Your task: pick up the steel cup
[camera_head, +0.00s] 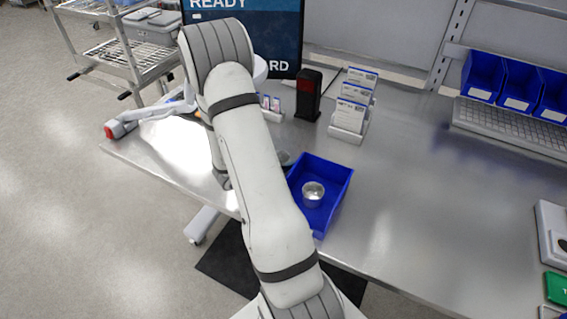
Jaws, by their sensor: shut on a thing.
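A small round steel cup (313,194) sits inside a blue open bin (338,178) on the metal table. The cup is shiny and its pale round top faces up. No gripper finger shows at the cup. My white arm runs up from the bottom of the view and bends back down behind itself. It covers the left side of the bin. Small dark grey parts show on either side of the arm near the bin, probably of my wrist. My gripper's fingertips are hidden behind the arm, so I cannot see what they hold.
A black block with a red front (308,94) and a white card holder (349,117) stand behind the bin. Blue bins (483,75) sit on a shelf at the back right. The metal table (415,190) is clear right of the bin. A wire cart (115,55) stands back left.

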